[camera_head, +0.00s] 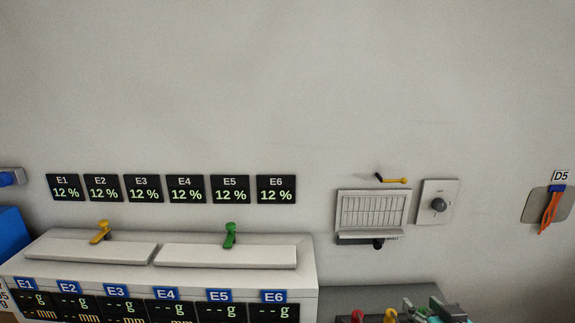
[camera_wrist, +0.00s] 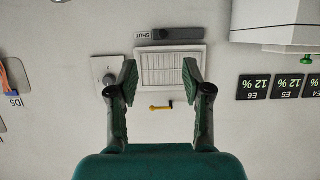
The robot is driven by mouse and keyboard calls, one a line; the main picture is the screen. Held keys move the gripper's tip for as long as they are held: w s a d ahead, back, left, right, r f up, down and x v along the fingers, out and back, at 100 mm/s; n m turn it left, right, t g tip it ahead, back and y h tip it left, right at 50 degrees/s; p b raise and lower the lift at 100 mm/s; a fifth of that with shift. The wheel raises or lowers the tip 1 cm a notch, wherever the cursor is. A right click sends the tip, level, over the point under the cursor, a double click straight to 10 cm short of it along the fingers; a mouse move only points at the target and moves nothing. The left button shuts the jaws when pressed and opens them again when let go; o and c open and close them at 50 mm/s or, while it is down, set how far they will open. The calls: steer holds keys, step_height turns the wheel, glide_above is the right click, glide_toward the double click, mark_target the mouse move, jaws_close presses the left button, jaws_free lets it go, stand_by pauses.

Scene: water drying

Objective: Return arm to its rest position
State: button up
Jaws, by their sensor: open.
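My gripper (camera_wrist: 160,70) shows in the wrist view with its two dark green fingers spread apart and nothing between them. The wrist picture is upside down relative to the head view. Beyond the fingers is a pale wall with a slatted vent panel (camera_wrist: 170,67), which appears between and behind the fingertips. The gripper looks apart from the wall, though the exact distance cannot be told. In the head view, a teal and dark shape at the bottom right edge may be part of my arm; I cannot tell.
The head view shows the vent (camera_head: 372,212), yellow lever (camera_head: 395,180) and dial plate (camera_head: 437,203) on the wall. A white cabinet (camera_head: 308,262) with two lids stands left, under several 12 % displays (camera_head: 186,189). Orange strands (camera_head: 550,208) hang by D5. The upper wall is clear.

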steer(key=s+a+f+m, duration=0.1)
steer(key=s+a+f, duration=0.2)
steer(key=s+f, duration=0.6)
steer(key=s+a+f, duration=0.3)
steer(key=s+f, duration=0.6)
steer(key=s, duration=0.1)
steer(key=s+a+r, duration=0.1)
steer(key=s, duration=1.1)
steer(key=s+a+n+t, duration=0.1)
steer(key=s+a, duration=0.1)
steer(key=s, duration=1)
steer(key=shift+a+r, duration=0.15)
steer(key=shift+r, duration=0.2)
